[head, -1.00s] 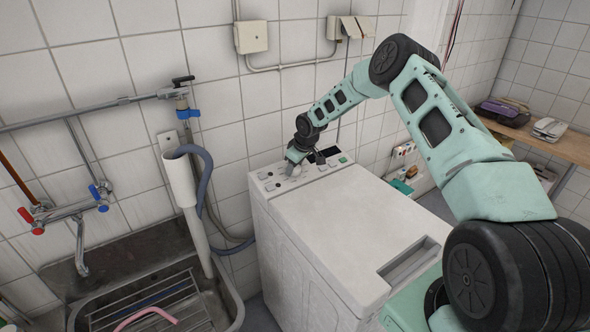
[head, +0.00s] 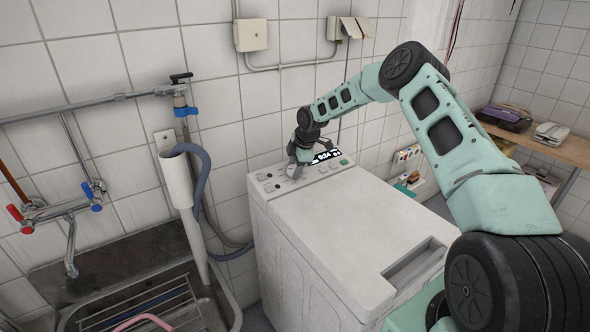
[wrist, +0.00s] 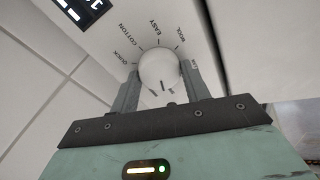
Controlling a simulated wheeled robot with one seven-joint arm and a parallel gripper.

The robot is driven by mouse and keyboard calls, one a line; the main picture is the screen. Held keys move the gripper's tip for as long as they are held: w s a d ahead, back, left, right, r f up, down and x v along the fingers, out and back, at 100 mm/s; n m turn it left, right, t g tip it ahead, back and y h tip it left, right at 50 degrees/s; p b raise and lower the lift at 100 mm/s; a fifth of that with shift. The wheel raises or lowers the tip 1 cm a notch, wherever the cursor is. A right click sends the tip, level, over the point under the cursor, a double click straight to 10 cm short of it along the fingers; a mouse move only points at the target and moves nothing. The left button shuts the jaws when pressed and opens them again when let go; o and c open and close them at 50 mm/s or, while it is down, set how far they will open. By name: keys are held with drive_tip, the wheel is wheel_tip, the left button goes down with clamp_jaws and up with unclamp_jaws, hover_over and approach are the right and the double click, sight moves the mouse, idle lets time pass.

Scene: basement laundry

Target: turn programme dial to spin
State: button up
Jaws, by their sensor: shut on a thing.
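The washing machine (head: 330,225) is a white top-loader with its control panel (head: 264,176) along the back edge. My gripper (head: 292,172) is at that panel, pointing down. In the wrist view the round white programme dial (wrist: 158,67) sits between the two fingers of my gripper (wrist: 160,85), which are shut on its sides. Labels QUICK, COTTON, EASY and WOOL fan around its far side. A short dark mark shows at the dial's near edge, towards my gripper. Labels beside the right finger and near edge are partly hidden or unreadable; I cannot make out SPIN.
The panel's display (head: 326,155) is lit with digits, and its edge shows in the wrist view (wrist: 85,8). A sink (head: 232,300) with a rack stands at the left. A grey drain hose (head: 207,165) runs between sink and machine. The machine's lid is clear.

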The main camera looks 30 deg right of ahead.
drive_tip(key=shift+n, duration=0.6)
drive_tip(key=o, duration=1)
drive_tip(key=shift+c, duration=0.2)
drive_tip(key=shift+r, duration=0.1)
drive_tip(key=b+v, duration=0.3)
drive_tip(key=v, duration=1.4)
drive_tip(key=shift+d+r+b, duration=0.15)
drive_tip(key=shift+d+b, duration=0.05)
drive_tip(key=shift+b, duration=0.15)
